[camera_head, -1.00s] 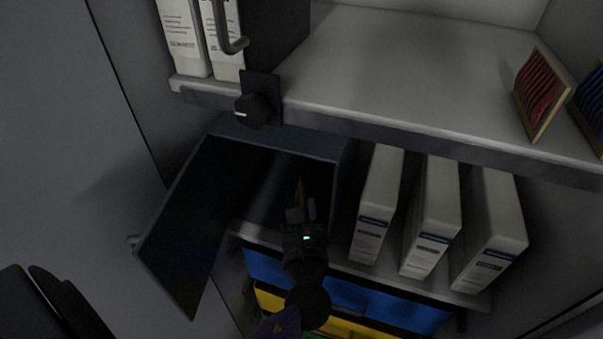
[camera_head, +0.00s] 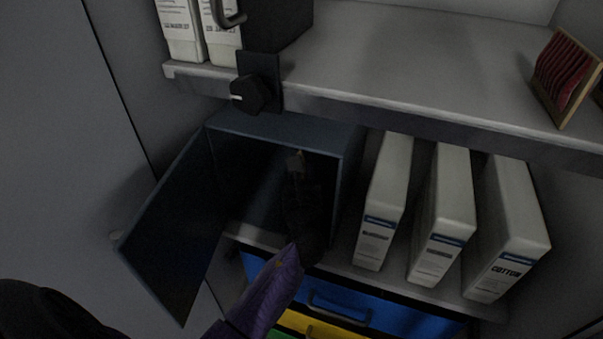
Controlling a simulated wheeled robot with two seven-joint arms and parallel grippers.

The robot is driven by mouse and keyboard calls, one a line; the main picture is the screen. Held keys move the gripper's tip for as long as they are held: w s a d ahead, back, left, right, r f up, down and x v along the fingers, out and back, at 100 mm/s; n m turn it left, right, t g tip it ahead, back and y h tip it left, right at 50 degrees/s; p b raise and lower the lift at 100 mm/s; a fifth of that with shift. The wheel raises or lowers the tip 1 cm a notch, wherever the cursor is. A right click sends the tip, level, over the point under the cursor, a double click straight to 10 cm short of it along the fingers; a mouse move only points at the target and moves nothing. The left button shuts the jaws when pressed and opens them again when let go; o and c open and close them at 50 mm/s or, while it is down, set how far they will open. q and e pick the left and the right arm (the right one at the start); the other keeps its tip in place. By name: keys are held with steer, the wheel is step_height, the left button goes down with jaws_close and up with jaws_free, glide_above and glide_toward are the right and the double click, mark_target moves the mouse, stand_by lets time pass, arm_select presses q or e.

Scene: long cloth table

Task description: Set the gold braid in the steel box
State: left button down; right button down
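The steel box (camera_head: 285,128) is dark blue-grey and stands on the lower shelf with its door (camera_head: 165,240) swung open to the left. Most of the braid is hidden by the gripper and the dark inside. My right gripper is not in view.
White binders (camera_head: 385,200) stand right of the box on the lower shelf. The upper shelf (camera_head: 400,65) overhangs the box and has a black knob (camera_head: 249,95) at its edge. A red-slotted wooden rack (camera_head: 565,75) sits at right. Blue (camera_head: 345,300) and yellow drawers lie below.

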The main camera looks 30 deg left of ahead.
arm_select(q)
steer(key=c, duration=0.8)
jaws_free()
steer(key=shift+f, duration=0.2)
steer(key=o, duration=0.4)
steer(key=shift+r, duration=0.1)
steer(key=shift+s+d+r, duration=0.1)
steer(key=shift+r, duration=0.05)
steer(key=p+v, duration=0.2)
steer(key=v, duration=0.8)
steer(key=shift+s+d, duration=0.1)
steer(key=shift+s, duration=0.1)
steer(key=shift+s+d+p, duration=0.3)
steer(key=shift+s+d, duration=0.1)
steer(key=shift+s, duration=0.1)
